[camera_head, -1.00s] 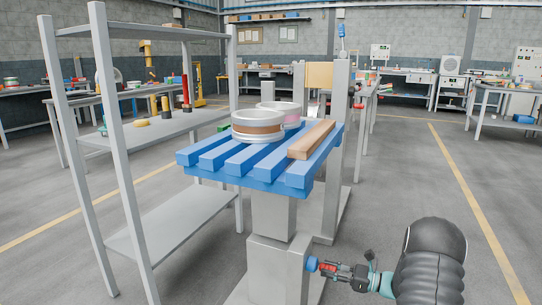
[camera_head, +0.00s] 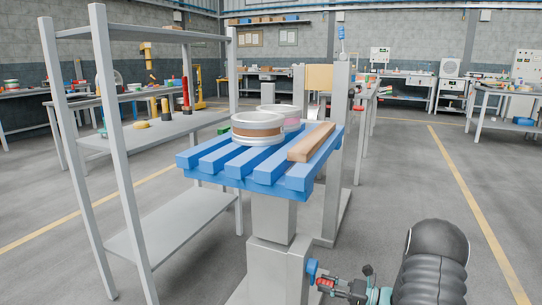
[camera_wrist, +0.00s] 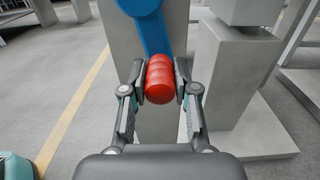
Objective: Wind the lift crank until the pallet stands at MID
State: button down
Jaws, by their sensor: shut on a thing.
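The blue slatted pallet (camera_head: 230,178) stands on the grey lift column (camera_head: 272,215). It carries white-rimmed round pieces (camera_head: 258,138) and a wooden bar (camera_head: 313,141). The lift crank has a blue hub and arm (camera_head: 311,268), low on the right side of the lift's base, and a red handle. My gripper (camera_head: 327,284) is shut on the red handle. In the wrist view the red handle (camera_wrist: 160,80) lies between both fingers, below the blue crank arm (camera_wrist: 152,30). I cannot make out a MID mark in these views.
A grey shelf rack (camera_head: 118,160) stands close on the left of the pallet, holding red, black and yellow items. A grey post (camera_head: 337,150) rises behind the pallet on the right. Floor to the right is clear up to the yellow line (camera_head: 470,190).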

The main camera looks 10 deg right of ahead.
jog(key=shift+r, duration=0.1)
jog(key=shift+s+a+r+p, duration=0.15)
jog(key=shift+s+a+p, duration=0.1)
jog(key=shift+s+a, duration=0.5)
jog(key=shift+s+a+r+p, duration=0.15)
jog(key=shift+s+a, duration=0.3)
jog(key=shift+s, duration=0.5)
jog(key=shift+f, duration=0.1)
jog(key=shift+s+a+r+p, duration=0.45)
jog(key=shift+s+r+p, duration=0.1)
jog(key=shift+s+r, duration=0.15)
jog(key=shift+s+a+r+p, duration=0.45)
jog(key=shift+s+r+p, duration=0.1)
jog(key=shift+s+r, duration=0.1)
jog(key=shift+r, duration=0.1)
